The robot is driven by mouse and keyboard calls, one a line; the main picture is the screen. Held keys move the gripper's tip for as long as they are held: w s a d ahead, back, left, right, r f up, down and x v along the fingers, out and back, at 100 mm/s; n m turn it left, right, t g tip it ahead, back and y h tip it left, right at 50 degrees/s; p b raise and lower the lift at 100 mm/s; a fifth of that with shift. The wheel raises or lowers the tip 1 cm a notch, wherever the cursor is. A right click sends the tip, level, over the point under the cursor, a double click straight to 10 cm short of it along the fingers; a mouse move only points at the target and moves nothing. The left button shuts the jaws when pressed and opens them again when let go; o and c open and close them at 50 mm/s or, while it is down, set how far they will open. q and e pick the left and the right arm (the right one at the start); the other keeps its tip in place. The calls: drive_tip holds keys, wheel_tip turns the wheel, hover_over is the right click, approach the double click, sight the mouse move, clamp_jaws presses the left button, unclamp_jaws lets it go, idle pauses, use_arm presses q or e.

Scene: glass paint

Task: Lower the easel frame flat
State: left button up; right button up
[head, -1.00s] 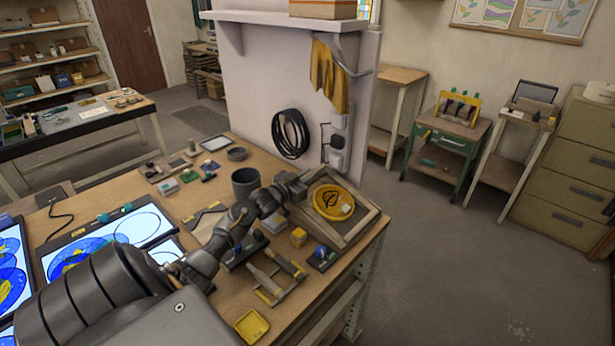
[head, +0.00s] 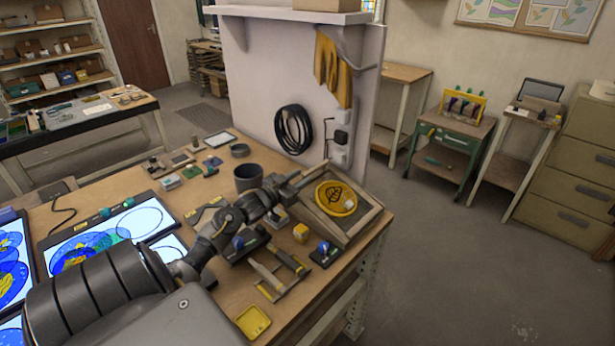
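The easel frame (head: 369,213) is a wooden frame at the right end of the workbench, tilted up towards its far side. A yellow round piece (head: 335,198) with a dark leaf drawing lies on it, with a small pale block on top. My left arm reaches across the bench from the lower left. My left gripper (head: 297,186) is at the frame's upper left edge. It is too small and partly hidden, so I cannot tell its opening or whether it touches the frame. My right gripper is out of view.
A dark grey pot (head: 248,178) stands behind my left wrist. A yellow block (head: 300,232), a blue-knobbed tool (head: 323,253) and a yellow tray (head: 253,321) lie in front of the frame. A partition wall (head: 265,80) with a black cable coil (head: 293,129) rises behind.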

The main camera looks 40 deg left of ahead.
use_arm(q)
drive_tip(key=shift+s, duration=1)
drive_tip(key=shift+r, duration=0.25)
drive_tip(key=c, duration=0.3)
drive_tip(key=r+m, duration=0.1)
drive_tip(key=d+r+g+b, duration=0.1)
drive_tip(key=r, duration=0.1)
drive_tip(key=shift+s+d+r+m, duration=0.15)
drive_tip(key=shift+m, duration=0.25)
clamp_jaws()
drive_tip(key=s+d+r+m+g+y, duration=0.1)
drive_tip(key=s+d+r+g+y, duration=0.1)
drive_tip(key=d+r, duration=0.15)
drive_tip(key=p, duration=0.2)
hover_over(313, 185)
drive_tip(key=f, duration=0.4)
drive_tip(key=shift+d, duration=0.3)
drive_tip(key=shift+a+f, duration=0.3)
drive_tip(key=shift+f, duration=0.35)
